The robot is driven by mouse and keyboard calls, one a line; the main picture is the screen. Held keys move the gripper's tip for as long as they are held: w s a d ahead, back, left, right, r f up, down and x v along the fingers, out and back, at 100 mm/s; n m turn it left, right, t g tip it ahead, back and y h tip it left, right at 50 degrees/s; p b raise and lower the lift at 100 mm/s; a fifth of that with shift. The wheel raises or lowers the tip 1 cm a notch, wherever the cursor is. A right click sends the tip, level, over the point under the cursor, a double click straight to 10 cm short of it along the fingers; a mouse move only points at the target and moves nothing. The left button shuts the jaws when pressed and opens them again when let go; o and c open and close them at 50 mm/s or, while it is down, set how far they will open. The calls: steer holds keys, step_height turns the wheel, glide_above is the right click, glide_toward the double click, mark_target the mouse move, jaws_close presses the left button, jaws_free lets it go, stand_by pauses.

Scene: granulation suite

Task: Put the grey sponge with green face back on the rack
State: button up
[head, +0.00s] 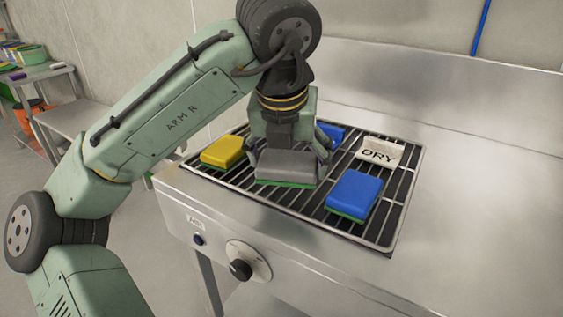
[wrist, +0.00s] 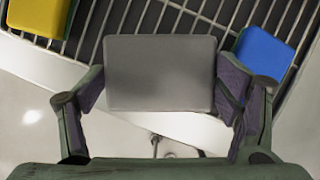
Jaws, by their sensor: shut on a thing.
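The grey sponge with green face (head: 286,167) is at the front part of the rack in the head view, grey side up, with a thin green edge showing below. My gripper (head: 290,160) points down and is shut on this sponge. In the wrist view the grey sponge (wrist: 160,73) sits between the two fingers of my gripper (wrist: 162,90). The wire rack (head: 392,222) is set in the steel counter. The sponge is over its front edge bars; I cannot tell whether it touches them.
A yellow sponge (head: 223,151) lies left on the rack, a blue sponge with green underside (head: 354,193) lies right, and another blue one (head: 331,133) is behind my gripper. Bare steel counter (head: 480,200) lies to the right.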

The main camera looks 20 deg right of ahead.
mark_target(282, 166)
steer(key=w, duration=0.3)
steer(key=shift+w+d+f, duration=0.15)
steer(key=shift+w+d, duration=0.05)
steer(key=shift+d, duration=0.1)
steer(key=x, duration=0.3)
steer(key=shift+s+a+f, duration=0.1)
steer(key=shift+a+f, duration=0.1)
steer(key=shift+a, duration=0.15)
steer(key=shift+f, duration=0.2)
steer(key=shift+f, duration=0.2)
steer(key=o, duration=1.1)
steer(key=shift+c, duration=0.2)
steer(key=p+v, duration=0.1)
steer(key=v, duration=1.1)
steer(key=shift+r, duration=0.2)
steer(key=shift+d, duration=0.1)
